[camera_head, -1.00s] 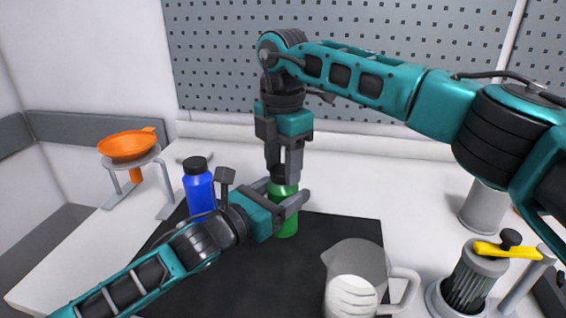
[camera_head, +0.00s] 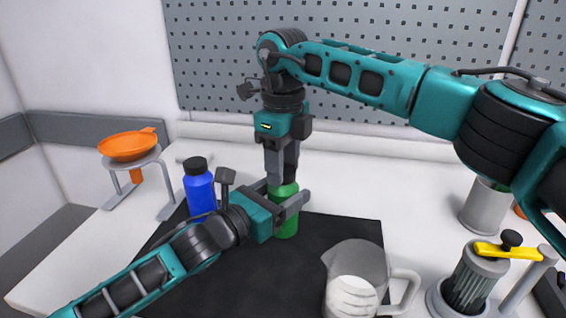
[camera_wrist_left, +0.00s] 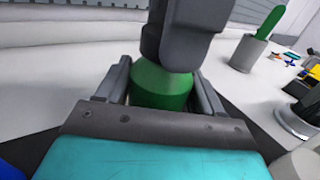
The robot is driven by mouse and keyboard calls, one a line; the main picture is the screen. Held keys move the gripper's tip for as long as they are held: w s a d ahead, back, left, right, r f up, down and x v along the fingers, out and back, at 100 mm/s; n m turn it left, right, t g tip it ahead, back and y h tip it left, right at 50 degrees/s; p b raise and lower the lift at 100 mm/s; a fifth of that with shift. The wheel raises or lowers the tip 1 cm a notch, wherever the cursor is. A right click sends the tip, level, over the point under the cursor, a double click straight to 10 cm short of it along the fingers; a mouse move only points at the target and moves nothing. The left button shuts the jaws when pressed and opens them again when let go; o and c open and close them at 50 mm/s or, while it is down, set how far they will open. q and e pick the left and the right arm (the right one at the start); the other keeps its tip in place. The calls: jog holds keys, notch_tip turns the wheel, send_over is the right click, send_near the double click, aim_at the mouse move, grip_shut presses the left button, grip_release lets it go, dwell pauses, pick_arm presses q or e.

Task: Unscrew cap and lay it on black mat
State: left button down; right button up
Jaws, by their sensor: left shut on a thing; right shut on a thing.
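A green bottle (camera_head: 285,222) stands upright on the black mat (camera_head: 240,280), near its far edge. My left gripper (camera_head: 289,196) is shut around the bottle's body from the left. The left wrist view also shows the green bottle (camera_wrist_left: 160,88) between the two fingers. My right gripper (camera_head: 282,172) points straight down over the bottle's top, shut on the cap, which its fingers hide. In the left wrist view the right gripper's dark fingers (camera_wrist_left: 180,40) cover the bottle's neck.
A blue bottle (camera_head: 200,192) with a black cap stands left of the green one. An orange funnel (camera_head: 128,146) rests in a stand at far left. A clear pitcher (camera_head: 354,280) stands at front right, beside a grey holder with a yellow-handled tool (camera_head: 505,250). The mat's front middle is clear.

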jog(key=n, duration=2.2)
jog(key=shift+r, duration=0.2)
jog(key=shift+r, duration=1)
